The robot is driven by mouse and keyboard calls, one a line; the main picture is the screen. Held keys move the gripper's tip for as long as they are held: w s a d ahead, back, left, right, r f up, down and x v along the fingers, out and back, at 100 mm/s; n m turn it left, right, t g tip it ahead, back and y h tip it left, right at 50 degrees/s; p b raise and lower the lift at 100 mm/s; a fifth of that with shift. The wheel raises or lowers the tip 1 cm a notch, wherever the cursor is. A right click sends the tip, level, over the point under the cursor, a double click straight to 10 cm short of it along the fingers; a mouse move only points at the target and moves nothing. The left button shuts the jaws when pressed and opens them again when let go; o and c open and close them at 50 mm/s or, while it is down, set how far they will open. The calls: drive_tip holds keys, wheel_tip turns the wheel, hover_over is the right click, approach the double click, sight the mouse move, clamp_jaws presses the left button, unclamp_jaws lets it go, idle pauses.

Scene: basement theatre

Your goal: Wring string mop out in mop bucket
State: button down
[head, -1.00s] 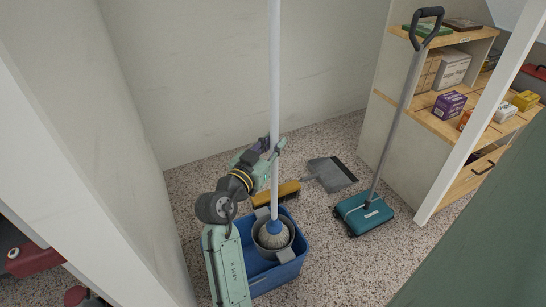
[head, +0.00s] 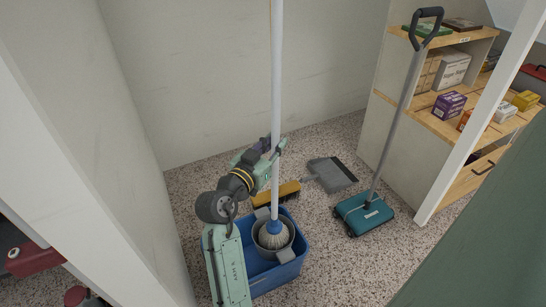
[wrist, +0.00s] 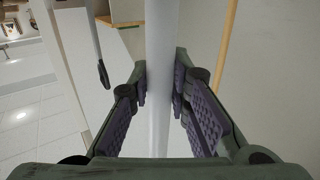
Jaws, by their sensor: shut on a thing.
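The string mop has a long white handle (head: 276,90), a blue collar and a pale string head (head: 272,238). It stands nearly upright in the head view. Its head sits in the round grey wringer (head: 288,256) of the blue mop bucket (head: 279,280). My gripper (head: 272,149) is shut on the mop handle a good way above the bucket. In the wrist view the handle (wrist: 161,60) runs between the purple-padded fingers of my gripper (wrist: 160,90). How much of the strings lies inside the wringer is partly hidden.
A yellow broom head (head: 276,194) and a grey dustpan (head: 332,175) lie behind the bucket. A teal sweeper (head: 363,214) stands to the right, before a wooden shelf (head: 480,125) with boxes. A white wall edge (head: 110,190) is close on the left.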

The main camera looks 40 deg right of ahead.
drive_tip(key=shift+w+a+r+t+p, duration=0.35)
drive_tip(key=shift+w+r+p, duration=0.2)
drive_tip(key=shift+p, duration=1.15)
drive_tip(key=r+p, duration=0.1)
drive_tip(key=p, duration=0.1)
drive_tip(key=w+r+p, duration=0.1)
drive_tip(key=p, duration=0.1)
drive_tip(key=shift+w+d+r, duration=0.15)
drive_tip(key=shift+d+r, duration=0.15)
drive_tip(key=shift+d, duration=0.1)
